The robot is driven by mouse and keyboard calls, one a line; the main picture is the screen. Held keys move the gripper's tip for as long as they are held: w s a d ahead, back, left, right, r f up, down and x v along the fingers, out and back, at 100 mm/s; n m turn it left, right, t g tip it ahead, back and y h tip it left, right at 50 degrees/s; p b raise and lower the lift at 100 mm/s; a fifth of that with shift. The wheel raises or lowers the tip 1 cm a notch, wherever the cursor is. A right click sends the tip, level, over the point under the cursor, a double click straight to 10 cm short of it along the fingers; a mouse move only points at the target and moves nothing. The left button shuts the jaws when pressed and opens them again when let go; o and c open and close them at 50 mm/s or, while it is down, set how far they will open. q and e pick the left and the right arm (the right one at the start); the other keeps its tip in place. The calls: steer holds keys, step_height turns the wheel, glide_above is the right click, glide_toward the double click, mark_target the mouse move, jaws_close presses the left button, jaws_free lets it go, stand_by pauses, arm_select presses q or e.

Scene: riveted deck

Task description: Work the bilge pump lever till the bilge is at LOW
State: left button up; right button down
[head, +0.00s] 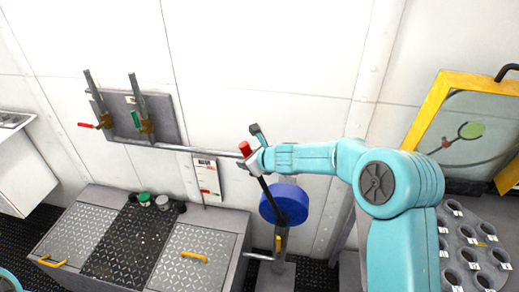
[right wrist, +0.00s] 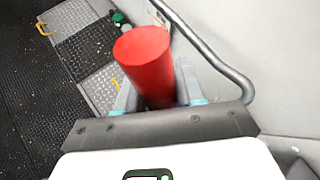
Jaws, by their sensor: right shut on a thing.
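The bilge pump has a round blue body (head: 283,203) on a grey stand against the white wall. Its black lever (head: 267,192) leans up and to the left from the body and ends in a red grip (head: 244,148). My right gripper (head: 252,160) is shut on the lever at the red grip. In the right wrist view the red grip (right wrist: 143,55) stands up between the two fingers. A white gauge plate (head: 206,178) hangs on the wall left of the pump; its reading is too small to tell. My left gripper is out of view.
A grey pipe (head: 190,149) runs along the wall to valve levers (head: 138,105) on a panel. A grey locker (head: 205,250) with yellow handles stands left of the pump. A yellow-framed board (head: 432,105) and a holed rack (head: 468,245) stand at right.

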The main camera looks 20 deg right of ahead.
steer(key=shift+w+a+f, duration=0.25)
steer(key=shift+a+f, duration=0.05)
steer(key=shift+a, duration=0.2)
steer(key=c, duration=0.8)
jaws_free()
steer(key=shift+s+d+r, duration=0.15)
steer(key=shift+s+r, duration=0.15)
steer(key=p+v, duration=0.2)
steer(key=v, duration=1.3)
steer(key=shift+s+r+p, duration=0.1)
steer(key=shift+r+p, duration=0.05)
steer(key=shift+p, duration=0.15)
